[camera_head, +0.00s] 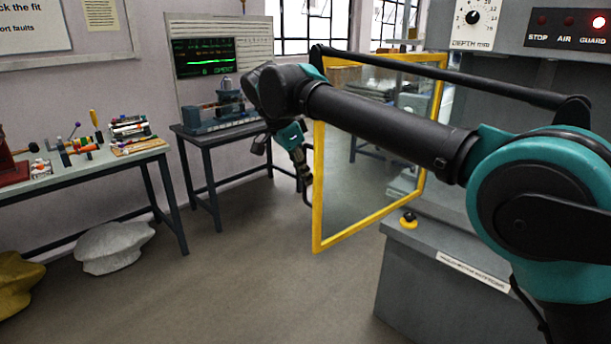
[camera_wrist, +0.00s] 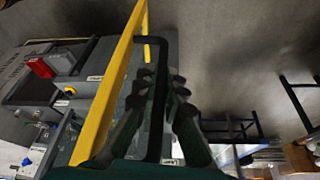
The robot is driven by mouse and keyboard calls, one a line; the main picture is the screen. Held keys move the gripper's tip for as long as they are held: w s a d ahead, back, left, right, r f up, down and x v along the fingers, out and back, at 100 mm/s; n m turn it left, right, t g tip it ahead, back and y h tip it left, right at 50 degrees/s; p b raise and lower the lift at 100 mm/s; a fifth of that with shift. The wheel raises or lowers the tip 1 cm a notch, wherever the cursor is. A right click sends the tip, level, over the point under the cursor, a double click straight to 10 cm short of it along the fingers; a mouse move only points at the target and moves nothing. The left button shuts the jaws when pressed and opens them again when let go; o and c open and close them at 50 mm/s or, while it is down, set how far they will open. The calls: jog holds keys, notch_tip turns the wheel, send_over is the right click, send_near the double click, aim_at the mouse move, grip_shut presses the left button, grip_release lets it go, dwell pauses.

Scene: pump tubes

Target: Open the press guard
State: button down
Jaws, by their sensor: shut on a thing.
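The press guard (camera_head: 318,205) is a clear panel in a yellow frame. In the head view it stands swung out from the grey press (camera_head: 545,72), over open floor. In the wrist view its yellow frame (camera_wrist: 112,88) runs up beside my gripper. A black bar handle (camera_wrist: 161,62) stands off the frame. My gripper (camera_head: 304,176) is shut on this handle at the guard's left edge. In the wrist view the fingers (camera_wrist: 160,88) lie on both sides of the bar. My arm hides part of the guard's upper area in the head view.
The press base (camera_head: 415,262) with a yellow-and-black knob (camera_head: 408,220) stands below the guard. A workbench (camera_head: 85,172) with tools stands at left, a dark table (camera_head: 205,140) at the back. Sacks (camera_head: 113,245) lie on the floor. The middle floor is clear.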

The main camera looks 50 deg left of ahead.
jog(key=c, duration=1.6)
grip_release()
jog(key=v, duration=1.2)
